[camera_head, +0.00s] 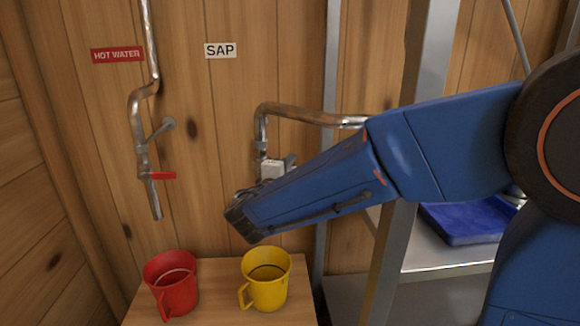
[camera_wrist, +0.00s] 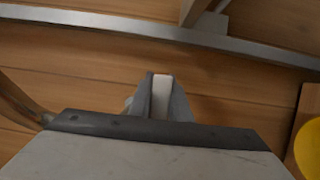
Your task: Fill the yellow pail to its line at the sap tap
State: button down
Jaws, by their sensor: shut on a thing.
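The yellow pail (camera_head: 266,293) stands upright on a wooden stand below the sap pipe (camera_head: 297,113), its handle to the left. A dark band shows inside it; I cannot tell the liquid level. Its edge also shows at the right of the wrist view (camera_wrist: 311,150). The SAP sign (camera_head: 220,50) is on the wall above. My gripper (camera_wrist: 160,97) is shut on a pale tap handle (camera_wrist: 161,84), which shows as a whitish block (camera_head: 272,169) in the head view. My arm hides the spout and most of the gripper. No stream is visible.
A red pail (camera_head: 171,287) stands left of the yellow one on the wooden stand (camera_head: 213,294). A metal rack with a blue tray (camera_head: 462,222) is at the right.

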notch_tip(320, 180, up, 6)
jog(key=a+n+t+y, duration=0.1)
jog(key=a+n+t, duration=0.1)
jog(key=n, duration=0.8)
jog(key=shift+a+f+t, duration=0.2)
jog(key=shift+f+t, duration=0.05)
jog(key=shift+t, duration=0.65)
jog(key=c, duration=1.6)
grip_release()
jog(key=shift+c, duration=0.2)
